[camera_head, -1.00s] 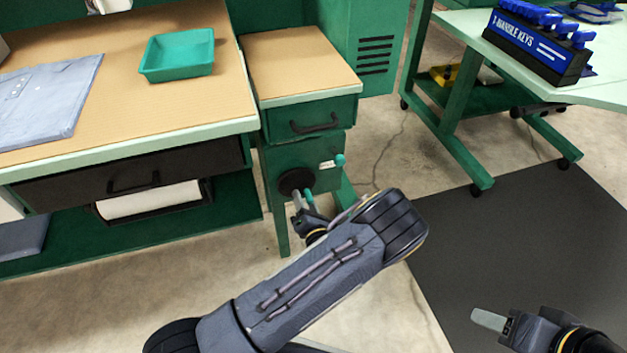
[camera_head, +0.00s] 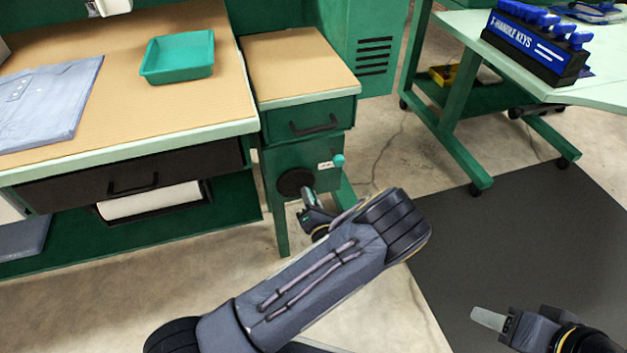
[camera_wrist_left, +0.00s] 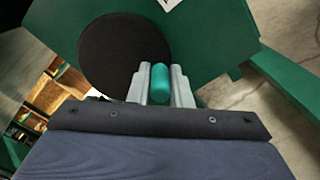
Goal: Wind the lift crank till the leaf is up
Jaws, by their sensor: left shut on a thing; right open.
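The lift crank has a round black disc (camera_head: 296,181) on the green front panel below a small drawer. In the left wrist view the dark disc (camera_wrist_left: 120,55) fills the upper left, and the crank's teal grip (camera_wrist_left: 160,85) stands between my fingers. My left gripper (camera_head: 308,198) is shut on that grip; it also shows in the left wrist view (camera_wrist_left: 161,88). A narrow wood-topped section (camera_head: 296,62) above the drawer may be the leaf; I cannot tell for certain. My right gripper (camera_head: 490,318) is open and empty at lower right, over the dark mat.
A teal knob (camera_head: 339,160) sticks out beside a small label, right of the disc. The workbench (camera_head: 120,75) carries a green tray (camera_head: 178,56) and a folded shirt (camera_head: 45,100). A wheeled table (camera_head: 470,60) stands at upper right. The dark floor mat (camera_head: 530,230) is clear.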

